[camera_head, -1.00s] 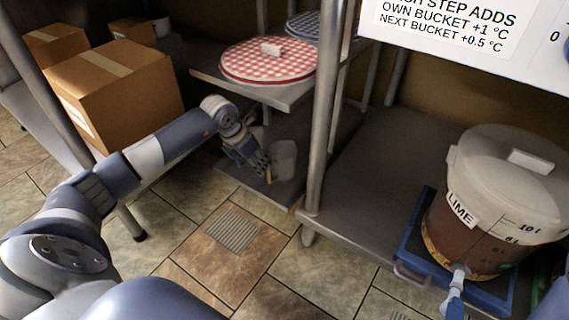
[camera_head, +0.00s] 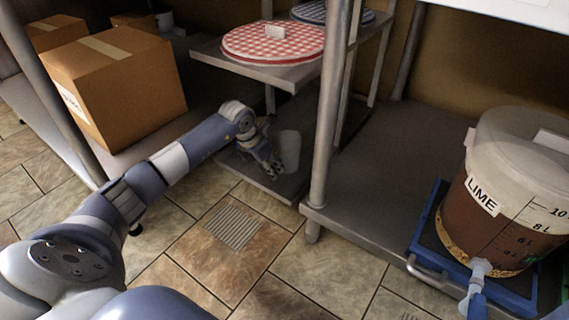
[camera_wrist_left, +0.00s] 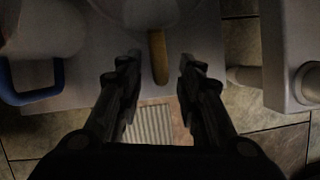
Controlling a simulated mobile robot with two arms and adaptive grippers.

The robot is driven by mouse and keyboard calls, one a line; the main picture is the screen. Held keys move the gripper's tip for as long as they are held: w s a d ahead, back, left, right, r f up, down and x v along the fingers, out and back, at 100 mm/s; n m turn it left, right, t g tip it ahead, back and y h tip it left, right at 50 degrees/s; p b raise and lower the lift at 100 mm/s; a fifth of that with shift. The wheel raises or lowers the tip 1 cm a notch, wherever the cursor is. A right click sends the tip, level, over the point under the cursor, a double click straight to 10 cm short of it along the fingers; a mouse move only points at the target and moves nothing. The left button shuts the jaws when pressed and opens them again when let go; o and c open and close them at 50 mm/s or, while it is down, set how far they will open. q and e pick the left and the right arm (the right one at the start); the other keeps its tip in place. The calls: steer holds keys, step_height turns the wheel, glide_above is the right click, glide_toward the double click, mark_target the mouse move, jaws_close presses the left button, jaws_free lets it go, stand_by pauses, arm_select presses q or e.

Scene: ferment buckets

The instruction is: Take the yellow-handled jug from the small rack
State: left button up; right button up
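The yellow-handled jug (camera_head: 290,150) is a pale, translucent vessel standing on the low shelf of the small rack (camera_head: 283,190). Its yellow handle (camera_wrist_left: 158,58) points toward my left gripper in the left wrist view, and part of the jug's round body shows at the top edge. My left gripper (camera_wrist_left: 157,66) is open, with one finger on each side of the handle and gaps on both sides. In the head view, my left gripper (camera_head: 271,164) is close beside the jug and hides the handle. My right gripper is not in view.
A blue-handled jug (camera_wrist_left: 45,32) stands left of the yellow handle. A red-checked round lid (camera_head: 275,45) lies on the shelf above. A metal post (camera_head: 325,120) stands right of the jug. A LIME bucket (camera_head: 500,200) sits on a blue tray at right.

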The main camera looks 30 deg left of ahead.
arm_select(q)
steer(key=shift+w+f, duration=0.1)
steer(key=shift+f, duration=0.2)
steer(key=shift+r, duration=0.1)
jaws_close()
steer(key=shift+r, duration=0.1)
